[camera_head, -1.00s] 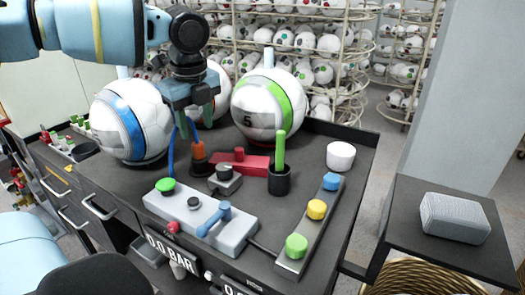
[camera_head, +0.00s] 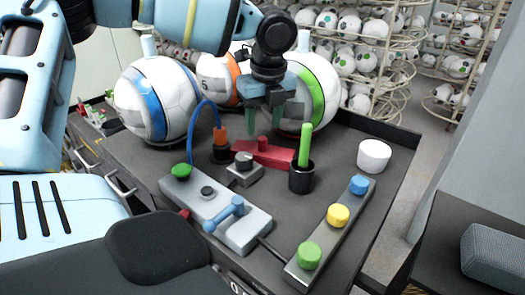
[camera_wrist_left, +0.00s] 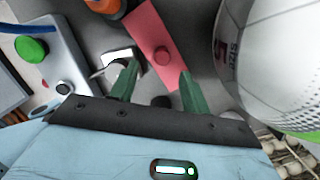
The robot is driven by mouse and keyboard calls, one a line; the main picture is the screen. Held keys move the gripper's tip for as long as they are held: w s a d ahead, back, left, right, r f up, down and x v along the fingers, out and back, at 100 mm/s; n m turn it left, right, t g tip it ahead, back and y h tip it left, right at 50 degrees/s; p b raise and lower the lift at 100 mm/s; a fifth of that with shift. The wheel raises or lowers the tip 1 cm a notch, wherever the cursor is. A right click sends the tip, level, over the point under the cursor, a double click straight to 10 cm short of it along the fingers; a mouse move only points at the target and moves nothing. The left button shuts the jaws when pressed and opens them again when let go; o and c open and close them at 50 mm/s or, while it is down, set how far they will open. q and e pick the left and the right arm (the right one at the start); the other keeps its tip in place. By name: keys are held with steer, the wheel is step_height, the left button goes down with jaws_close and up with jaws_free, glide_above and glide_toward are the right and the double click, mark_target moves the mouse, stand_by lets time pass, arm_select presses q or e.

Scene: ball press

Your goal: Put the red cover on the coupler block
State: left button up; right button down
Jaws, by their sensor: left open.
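The red cover (camera_head: 267,153) is a flat red piece with a small round knob, lying on the dark worktop behind the black cup. It also shows in the left wrist view (camera_wrist_left: 153,28), running between my fingers. My left gripper (camera_head: 264,129) is open and empty, its green fingers pointing down above the red cover; the wrist view shows them apart (camera_wrist_left: 158,74). My right gripper is not in view.
A black cup with a green rod (camera_head: 303,176) stands right of the cover. An orange plug (camera_head: 220,136) on a blue hose stands left. Large balls (camera_head: 157,100) line the back. A control box (camera_head: 218,215), button strip (camera_head: 333,232) and white cylinder (camera_head: 374,155) occupy the front and right.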

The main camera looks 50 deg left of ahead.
mark_target(263, 138)
arm_select(q)
steer(key=f, duration=0.3)
steer(key=a+f, duration=0.1)
steer(key=f, duration=0.1)
steer(key=shift+w, duration=0.35)
steer(key=shift+r, duration=0.1)
jaws_close()
step_height(263, 138, up, 10)
stand_by(0.4)
stand_by(0.7)
